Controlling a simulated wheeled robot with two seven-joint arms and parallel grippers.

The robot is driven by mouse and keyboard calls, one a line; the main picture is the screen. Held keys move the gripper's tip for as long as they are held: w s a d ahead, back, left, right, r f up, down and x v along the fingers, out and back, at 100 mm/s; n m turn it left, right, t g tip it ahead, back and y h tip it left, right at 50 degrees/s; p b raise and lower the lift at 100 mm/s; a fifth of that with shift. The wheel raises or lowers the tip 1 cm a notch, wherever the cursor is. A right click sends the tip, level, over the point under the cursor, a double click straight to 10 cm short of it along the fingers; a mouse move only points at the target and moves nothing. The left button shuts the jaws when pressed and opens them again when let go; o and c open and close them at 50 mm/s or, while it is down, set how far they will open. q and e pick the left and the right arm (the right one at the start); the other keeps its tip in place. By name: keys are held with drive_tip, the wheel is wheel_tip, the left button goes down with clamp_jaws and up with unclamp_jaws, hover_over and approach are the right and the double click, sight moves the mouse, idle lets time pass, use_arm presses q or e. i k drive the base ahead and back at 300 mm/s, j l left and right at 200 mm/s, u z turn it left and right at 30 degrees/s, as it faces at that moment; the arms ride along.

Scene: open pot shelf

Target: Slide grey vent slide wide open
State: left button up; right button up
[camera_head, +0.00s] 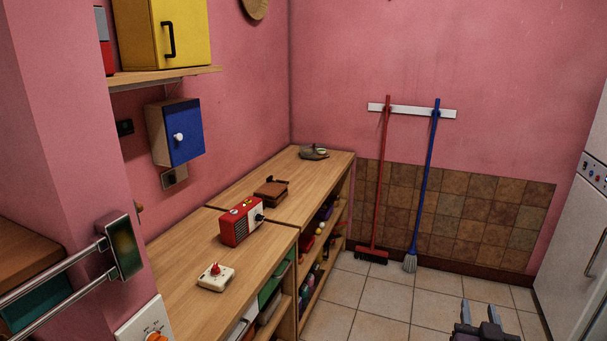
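I cannot pick out a grey vent slide with certainty in the head view. My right gripper (480,313) shows at the bottom edge, right of the middle, over the tiled floor. Its two grey fingers stand apart with nothing visible between them. It is away from the shelf and the walls. My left gripper is not in view.
A wooden shelf unit (178,258) along the left wall bears a red radio (240,222), a brown box (271,190) and a white device with a red knob (216,277). A blue-doored cabinet (184,131) hangs above. Brooms (425,180) hang behind. The floor (345,303) is clear.

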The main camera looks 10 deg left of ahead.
sight(169, 180)
drive_tip(key=i+l+z, duration=0.45)
drive_tip(key=i+z, duration=0.2)
drive_tip(key=i, duration=0.3)
drive_tip(key=i+u, duration=0.4)
drive_tip(key=i, duration=0.3)
drive_tip(key=i+l+u, duration=0.2)
drive_tip(key=i+u, duration=0.25)
drive_tip(key=i, duration=0.25)
drive_tip(key=i+j+u, duration=0.1)
drive_tip(key=u, duration=0.3)
drive_tip(key=i+u, duration=0.25)
drive_tip(key=u, duration=0.15)
drive_tip(key=i+u, duration=0.2)
drive_tip(key=u, duration=0.25)
drive_tip(key=i+l+u, duration=0.1)
drive_tip(key=u, duration=0.3)
drive_tip(key=i+l+u, duration=0.15)
drive_tip(key=u, duration=0.25)
drive_tip(key=j+u, duration=0.35)
drive_tip(key=i+j+u, duration=0.15)
drive_tip(key=u, duration=0.2)
drive_tip(key=j, duration=0.1)
